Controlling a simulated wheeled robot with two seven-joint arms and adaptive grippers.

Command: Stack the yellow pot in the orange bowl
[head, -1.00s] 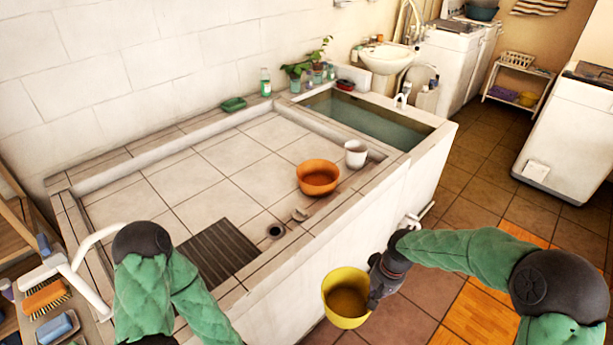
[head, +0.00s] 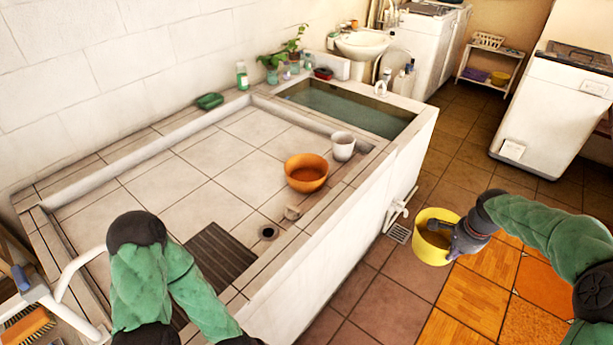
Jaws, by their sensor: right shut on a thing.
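The orange bowl (head: 306,174) stands upright on the tiled floor of the wash basin, near its front edge and beside a white cup. My right gripper (head: 450,238) is shut on the rim of the yellow pot (head: 430,246). The pot hangs over the floor in front of the basin, to the right of the orange bowl and apart from it, with its open top facing up. My left arm comes in at the lower left, but its gripper is out of the picture.
The white cup (head: 342,146) is close to the right of the orange bowl. A small pale object (head: 292,212) and a drain hole (head: 267,232) are in front of it. The basin's raised front edge (head: 330,216) lies between pot and bowl. A water trough (head: 345,112) is behind.

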